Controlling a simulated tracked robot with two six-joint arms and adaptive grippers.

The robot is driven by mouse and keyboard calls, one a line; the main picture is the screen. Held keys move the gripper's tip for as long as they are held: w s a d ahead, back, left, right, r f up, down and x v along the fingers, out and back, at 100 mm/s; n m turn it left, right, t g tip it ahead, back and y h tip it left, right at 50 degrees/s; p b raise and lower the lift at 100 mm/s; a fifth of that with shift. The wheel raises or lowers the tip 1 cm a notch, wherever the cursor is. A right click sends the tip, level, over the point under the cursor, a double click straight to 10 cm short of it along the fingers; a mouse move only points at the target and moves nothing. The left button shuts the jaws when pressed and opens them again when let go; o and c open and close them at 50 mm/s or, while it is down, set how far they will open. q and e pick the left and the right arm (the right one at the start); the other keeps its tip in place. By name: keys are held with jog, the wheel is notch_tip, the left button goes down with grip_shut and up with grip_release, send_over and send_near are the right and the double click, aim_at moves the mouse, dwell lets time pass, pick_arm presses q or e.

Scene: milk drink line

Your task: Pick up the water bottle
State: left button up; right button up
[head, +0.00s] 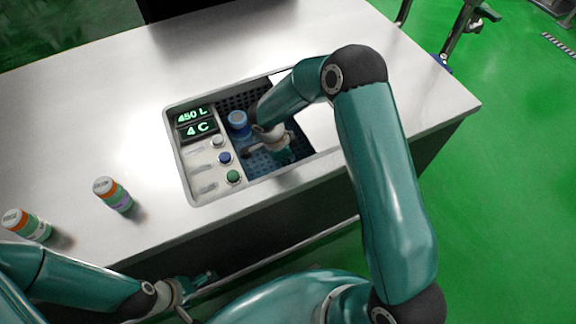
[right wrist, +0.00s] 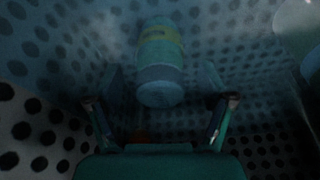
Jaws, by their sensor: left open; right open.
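The water bottle (head: 238,120), with a blue top, stands inside the sunken cooler in the counter, left of my right gripper. In the right wrist view the bottle (right wrist: 160,70) is bluish with a yellow-green band, in dim light. My right gripper (right wrist: 162,104) is open, with one finger on each side of the bottle's near end in the picture; contact is not visible. In the head view my right wrist partly hides that gripper (head: 284,152). My left gripper (head: 203,278) is open and empty, low in front of the counter.
The cooler's panel (head: 207,150) has a display reading 450 L and 4 C and several buttons. Perforated walls (right wrist: 40,45) surround the right gripper closely.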

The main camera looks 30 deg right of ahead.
jog(key=shift+x, duration=1)
jog(key=c, duration=1.3)
jog(key=shift+r, duration=0.15)
